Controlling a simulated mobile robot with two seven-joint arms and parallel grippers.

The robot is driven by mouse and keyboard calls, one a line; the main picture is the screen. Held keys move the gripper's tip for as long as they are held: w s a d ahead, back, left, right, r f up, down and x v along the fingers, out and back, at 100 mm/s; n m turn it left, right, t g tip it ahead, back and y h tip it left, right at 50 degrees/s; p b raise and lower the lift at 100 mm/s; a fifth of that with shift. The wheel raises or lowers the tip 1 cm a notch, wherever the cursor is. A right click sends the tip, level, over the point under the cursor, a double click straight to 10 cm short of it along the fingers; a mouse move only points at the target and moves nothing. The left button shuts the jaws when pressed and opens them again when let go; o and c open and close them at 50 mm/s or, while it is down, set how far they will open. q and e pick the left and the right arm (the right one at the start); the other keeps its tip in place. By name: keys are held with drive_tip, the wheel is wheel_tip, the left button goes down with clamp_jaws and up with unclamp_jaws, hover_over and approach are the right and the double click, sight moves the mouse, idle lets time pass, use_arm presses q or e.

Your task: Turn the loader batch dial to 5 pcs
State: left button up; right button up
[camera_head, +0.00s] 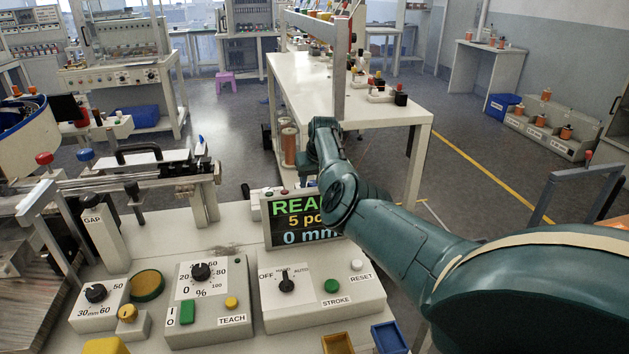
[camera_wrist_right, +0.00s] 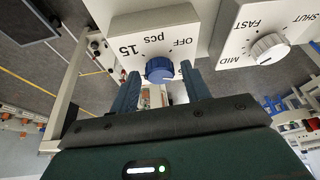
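The batch dial, a blue knob (camera_wrist_right: 160,69), sits on a pale box (camera_wrist_right: 155,30) marked OFF, pcs and 15 in the right wrist view. Another label is partly hidden by a finger. My right gripper (camera_wrist_right: 160,76) is open, one finger on each side of the knob, with a gap at both sides. I cannot make out the knob's pointer clearly. In the head view my right arm (camera_head: 400,245) reaches over the bench; its fingers and the dial are hidden there. The display (camera_head: 300,221) shows READ..., "5 pc" and "0 mm", partly covered by my arm. My left gripper is not in view.
The bench front holds a mode switch (camera_head: 287,281), a percent dial (camera_head: 201,272), a mm dial (camera_head: 95,292), and yellow (camera_head: 337,344) and blue (camera_head: 389,338) bins.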

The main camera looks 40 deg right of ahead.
drive_tip(key=c, duration=0.8)
drive_tip(key=shift+a+m+g+h, duration=0.1)
drive_tip(key=shift+m+g+h, duration=0.2)
drive_tip(key=shift+m, duration=0.5)
drive_tip(key=shift+w+f+m+h+b, duration=0.1)
drive_tip(key=shift+m+h+b, duration=0.25)
drive_tip(key=shift+m, duration=1.15)
drive_tip(key=shift+g, duration=0.3)
drive_tip(key=o, duration=0.9)
drive_tip(key=shift+o, duration=0.2)
drive_tip(key=shift+r, duration=0.2)
